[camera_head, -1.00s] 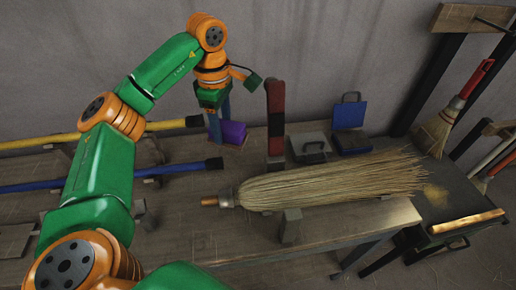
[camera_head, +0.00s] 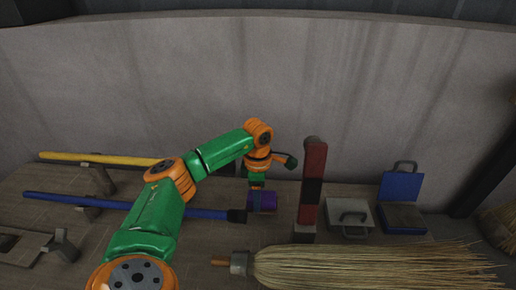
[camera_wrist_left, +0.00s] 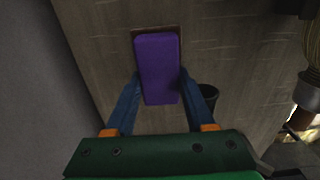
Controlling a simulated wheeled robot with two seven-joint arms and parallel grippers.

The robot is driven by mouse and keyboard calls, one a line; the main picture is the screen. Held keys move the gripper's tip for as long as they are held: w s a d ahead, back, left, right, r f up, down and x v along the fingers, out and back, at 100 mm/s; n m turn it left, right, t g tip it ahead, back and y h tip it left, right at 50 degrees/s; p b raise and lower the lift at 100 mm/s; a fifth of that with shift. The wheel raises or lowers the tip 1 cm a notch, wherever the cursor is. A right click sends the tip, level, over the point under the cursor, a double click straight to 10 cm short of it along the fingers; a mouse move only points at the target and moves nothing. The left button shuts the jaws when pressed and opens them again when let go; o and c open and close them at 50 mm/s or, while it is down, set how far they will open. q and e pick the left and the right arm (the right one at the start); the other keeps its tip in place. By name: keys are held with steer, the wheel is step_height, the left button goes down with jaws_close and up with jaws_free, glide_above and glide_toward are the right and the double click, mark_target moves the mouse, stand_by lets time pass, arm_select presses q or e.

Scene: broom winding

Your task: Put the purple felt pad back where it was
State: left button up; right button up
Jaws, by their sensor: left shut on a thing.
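The purple felt pad (camera_head: 267,201) is a small purple block at the back of the bench, left of the red and black post. It also shows in the left wrist view (camera_wrist_left: 158,68), between the two blue fingers. My left gripper (camera_head: 256,203) points down and is shut on the pad. A darker brown rectangular patch (camera_wrist_left: 179,31) shows on the bench around the pad's far end. I cannot tell whether the pad touches the bench. My right gripper is not in view.
A red and black post (camera_head: 313,185) stands just right of the pad. A grey box (camera_head: 348,217) and a blue box (camera_head: 402,200) stand further right. A straw broom (camera_head: 370,268) lies in front. Yellow (camera_head: 100,158) and blue (camera_head: 130,205) handles lie left.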

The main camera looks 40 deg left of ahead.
arm_select(q)
steer(key=f, duration=0.3)
steer(key=shift+s+f, duration=0.15)
steer(key=shift+s, duration=0.05)
steer(key=shift+w+f, duration=0.15)
steer(key=shift+f, duration=0.15)
steer(key=shift+f, duration=0.15)
steer(key=o, duration=1.3)
step_height(320, 180, up, 12)
steer(key=shift+r+b, duration=0.2)
steer(key=shift+b, duration=0.2)
